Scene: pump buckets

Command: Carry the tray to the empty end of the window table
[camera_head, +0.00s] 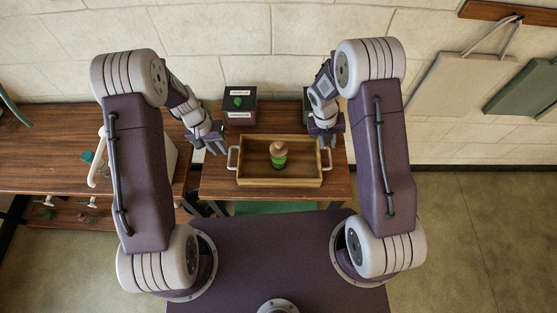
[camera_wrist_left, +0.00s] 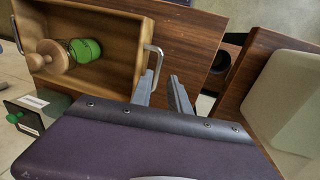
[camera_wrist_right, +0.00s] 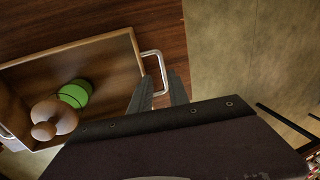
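The wooden tray (camera_head: 240,180) lies on a small brown table and has a metal handle at each end. A green container with a round wooden top (camera_head: 279,157) stands in it. My left gripper (camera_head: 217,149) is open just left of the tray's left handle (camera_head: 233,159). In the left wrist view that handle (camera_wrist_left: 159,58) reaches toward the gap between my fingertips. My right gripper (camera_head: 327,139) is open above the right handle (camera_head: 329,160). In the right wrist view the handle's outer bar (camera_wrist_right: 164,75) shows between the fingers; contact cannot be told.
Bare floor (camera_head: 470,230) lies at the right.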

